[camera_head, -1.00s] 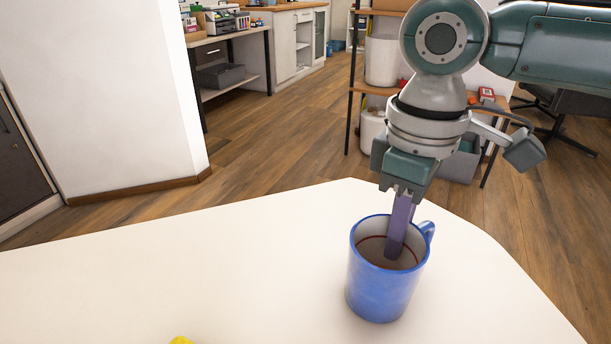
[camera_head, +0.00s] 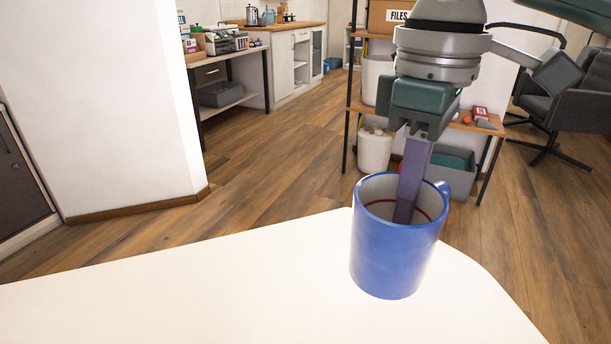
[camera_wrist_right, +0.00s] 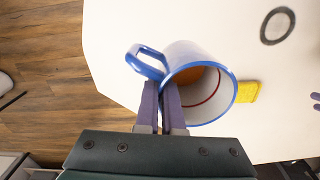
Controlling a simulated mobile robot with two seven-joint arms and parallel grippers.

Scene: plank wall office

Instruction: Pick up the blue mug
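The blue mug (camera_head: 390,255) has a pale inside with a red line, and it is upright in the head view. It appears raised above the white table (camera_head: 200,300). My right gripper (camera_head: 408,205) comes down from above, with a purple finger inside the mug. In the right wrist view, the gripper's two fingers (camera_wrist_right: 162,105) are close together with the wall of the mug (camera_wrist_right: 205,55) between them. The handle points up and left there. At that view's right edge, purple tips of what looks like my left gripper (camera_wrist_right: 316,101) show; their opening is unclear.
In the right wrist view, a yellow object (camera_wrist_right: 247,92) and a dark grey ring (camera_wrist_right: 277,26) lie on the table. Behind the table stand a shelf with a files box (camera_head: 392,16) and an office chair (camera_head: 570,100). The table's left part is bare in the head view.

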